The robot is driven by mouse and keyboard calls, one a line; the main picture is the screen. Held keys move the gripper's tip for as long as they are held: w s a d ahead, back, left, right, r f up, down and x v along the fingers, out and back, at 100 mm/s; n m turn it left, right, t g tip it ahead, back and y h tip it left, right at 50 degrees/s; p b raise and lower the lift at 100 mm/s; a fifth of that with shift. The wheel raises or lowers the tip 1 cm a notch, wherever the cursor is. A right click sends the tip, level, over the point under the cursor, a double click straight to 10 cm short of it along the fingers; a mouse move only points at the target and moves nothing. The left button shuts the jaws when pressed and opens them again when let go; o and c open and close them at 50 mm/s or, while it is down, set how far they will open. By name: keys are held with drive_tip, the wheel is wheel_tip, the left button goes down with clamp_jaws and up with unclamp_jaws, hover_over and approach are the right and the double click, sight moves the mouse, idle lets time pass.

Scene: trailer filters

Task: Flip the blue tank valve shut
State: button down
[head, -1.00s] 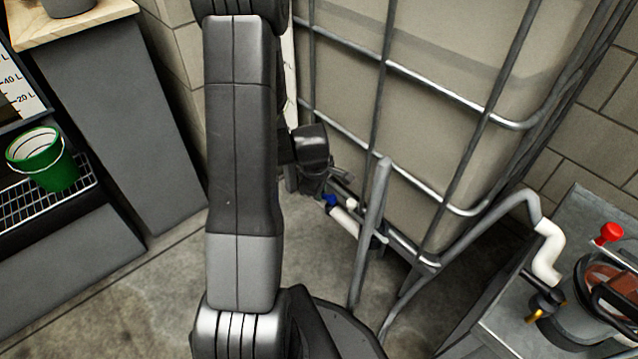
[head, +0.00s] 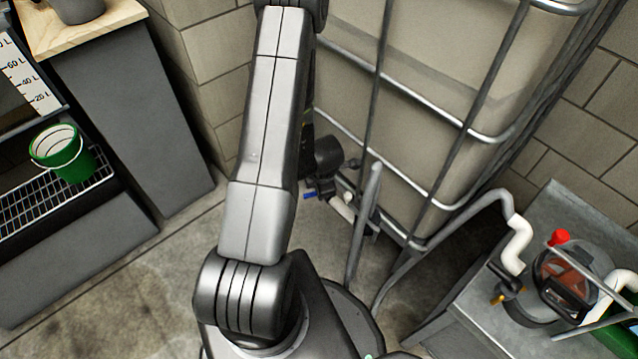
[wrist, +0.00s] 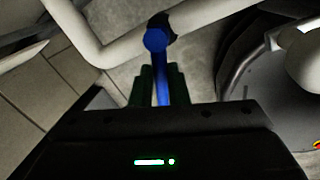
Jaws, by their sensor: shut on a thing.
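The blue tank valve handle (wrist: 156,42) shows in the wrist view. Its lever runs down between the two dark fingers of my gripper (wrist: 160,75), which is shut on it. In the head view a small piece of the blue handle (head: 310,195) shows at the low front of the caged tank (head: 445,95), beside a white pipe (head: 342,208). My gripper's fingers are mostly hidden there behind my own wrist and arm. The valve body is largely hidden too.
Metal cage bars and a bent grey pipe (head: 450,210) stand close to the right of the valve. A filter housing (head: 560,285) sits on a metal bench at the right. A green bucket (head: 72,165) is on a rack at the left. Open floor lies between.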

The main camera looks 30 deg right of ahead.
drive_tip(key=shift+s+n, duration=0.25)
drive_tip(key=shift+n, duration=0.45)
drive_tip(key=shift+d, duration=0.1)
drive_tip(key=c, duration=1.4)
unclamp_jaws()
drive_tip(key=s+r+p, duration=0.1)
drive_tip(key=r+p, duration=0.1)
drive_tip(key=r, duration=0.2)
drive_tip(key=s+r+p, duration=0.1)
drive_tip(key=r+p, duration=0.2)
drive_tip(key=r, duration=0.2)
drive_tip(key=r+p, duration=0.3)
drive_tip(key=r, duration=0.1)
drive_tip(key=shift+s+r, duration=0.25)
drive_tip(key=shift+s, duration=0.15)
drive_tip(key=shift+c, duration=0.4)
